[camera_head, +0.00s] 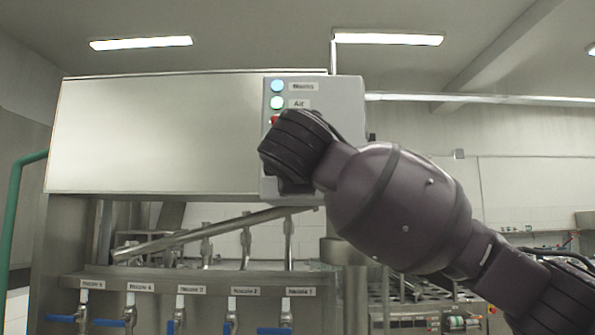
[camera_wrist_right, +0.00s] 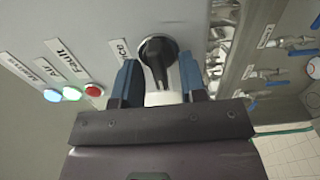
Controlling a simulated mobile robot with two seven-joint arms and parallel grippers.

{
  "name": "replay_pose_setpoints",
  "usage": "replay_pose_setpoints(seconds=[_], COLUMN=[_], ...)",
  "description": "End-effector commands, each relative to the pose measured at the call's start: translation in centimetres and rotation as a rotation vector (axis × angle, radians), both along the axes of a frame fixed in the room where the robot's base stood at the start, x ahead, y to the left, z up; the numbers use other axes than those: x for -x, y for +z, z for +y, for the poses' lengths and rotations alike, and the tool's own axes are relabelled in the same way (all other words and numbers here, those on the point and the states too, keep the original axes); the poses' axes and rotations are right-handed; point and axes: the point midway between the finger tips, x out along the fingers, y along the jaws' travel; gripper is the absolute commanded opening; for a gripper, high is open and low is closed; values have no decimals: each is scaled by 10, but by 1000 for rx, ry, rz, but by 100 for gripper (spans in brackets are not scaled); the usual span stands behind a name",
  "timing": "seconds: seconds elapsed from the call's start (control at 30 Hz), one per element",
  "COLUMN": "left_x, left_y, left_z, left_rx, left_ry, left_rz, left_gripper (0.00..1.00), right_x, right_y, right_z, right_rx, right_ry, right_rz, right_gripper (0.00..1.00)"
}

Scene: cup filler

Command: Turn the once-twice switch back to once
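The switch is a round black rotary knob (camera_wrist_right: 156,50) with a raised handle, on the grey control box (camera_wrist_right: 200,18), in the wrist view. The handle runs roughly up and down in that picture. A label ending in "ice" (camera_wrist_right: 121,50) sits just left of the knob, partly covered by a finger. My right gripper (camera_wrist_right: 160,68) is open, with one blue-grey finger on each side of the handle and visible gaps between. Whether the fingertips touch the panel I cannot tell. In the head view my right wrist hides the switch and the fingers. My left gripper is not in view.
On the same control box in the head view (camera_head: 345,95) are a blue light (camera_head: 277,86), a green light (camera_head: 277,103) and a red light, mostly covered by my wrist. Below are several labelled nozzle valves with blue handles (camera_head: 110,323). A slanted metal pipe (camera_head: 190,237) runs above them.

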Motion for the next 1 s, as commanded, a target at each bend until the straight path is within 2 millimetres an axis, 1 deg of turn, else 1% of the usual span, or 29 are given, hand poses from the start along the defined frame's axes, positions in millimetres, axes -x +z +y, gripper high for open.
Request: replay_pose_setpoints(seconds=[0.23, 0.37, 0.47, 0.7, 0.8, 0.9, 1.0], left_x=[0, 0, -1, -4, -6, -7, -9], left_y=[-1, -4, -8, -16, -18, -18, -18], left_z=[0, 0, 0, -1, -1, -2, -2], left_rx=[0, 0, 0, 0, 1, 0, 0], left_ry=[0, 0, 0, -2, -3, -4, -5], left_rz=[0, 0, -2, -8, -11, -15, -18], left_gripper=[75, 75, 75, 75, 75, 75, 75], right_x=[1, 10, 24, 69, 84, 96, 104], right_y=[0, 0, -1, -1, -2, -1, 0], right_z=[0, 0, 0, 0, 0, 0, 0], right_rx=[-2, -2, -2, -2, -1, -1, -1], right_ry=[-1, 0, 1, 2, 1, 1, 1], right_rz=[0, -2, -3, -2, -2, -1, -1], right_gripper=[38, 38, 38, 38, 38, 38, 38])
